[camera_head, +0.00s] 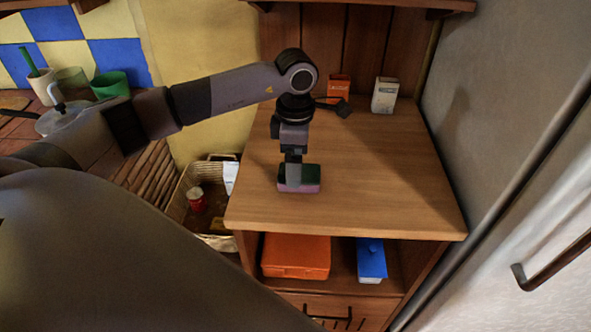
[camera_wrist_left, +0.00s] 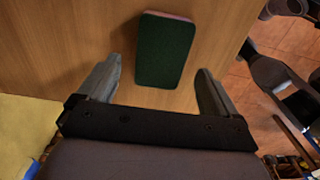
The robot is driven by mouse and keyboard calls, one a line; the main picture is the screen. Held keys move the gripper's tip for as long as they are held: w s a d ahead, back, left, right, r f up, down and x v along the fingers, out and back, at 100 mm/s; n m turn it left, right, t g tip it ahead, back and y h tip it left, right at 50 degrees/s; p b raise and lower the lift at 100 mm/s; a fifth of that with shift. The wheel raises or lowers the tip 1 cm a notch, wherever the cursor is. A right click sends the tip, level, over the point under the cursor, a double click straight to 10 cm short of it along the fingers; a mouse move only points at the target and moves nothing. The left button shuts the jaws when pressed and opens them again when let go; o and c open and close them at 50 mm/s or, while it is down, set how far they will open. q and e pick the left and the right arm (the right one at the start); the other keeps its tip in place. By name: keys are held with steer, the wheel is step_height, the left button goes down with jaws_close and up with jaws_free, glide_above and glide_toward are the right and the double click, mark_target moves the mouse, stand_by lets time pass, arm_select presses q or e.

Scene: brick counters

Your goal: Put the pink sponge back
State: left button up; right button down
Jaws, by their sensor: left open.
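The pink sponge (camera_head: 312,180) lies on the wooden counter top (camera_head: 370,190), near its front left part. It has a dark green upper face and a pink layer beneath. In the left wrist view the sponge (camera_wrist_left: 165,50) lies ahead of and between the open fingers, with its pink edge just showing. My left gripper (camera_head: 294,178) points down at the sponge and partly covers it in the head view. The left gripper's fingers (camera_wrist_left: 157,88) are apart and empty. My right gripper is in neither view.
An orange box (camera_head: 339,88) and a white box (camera_head: 385,95) stand at the counter's back. Below are an orange case (camera_head: 296,256) and a blue container (camera_head: 371,260) on a shelf. A basket (camera_head: 177,200) stands left. The counter's right half is clear.

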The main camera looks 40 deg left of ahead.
arm_select(q)
step_height(320, 180, up, 8)
steer(key=shift+r, duration=0.25)
stand_by(0.5)
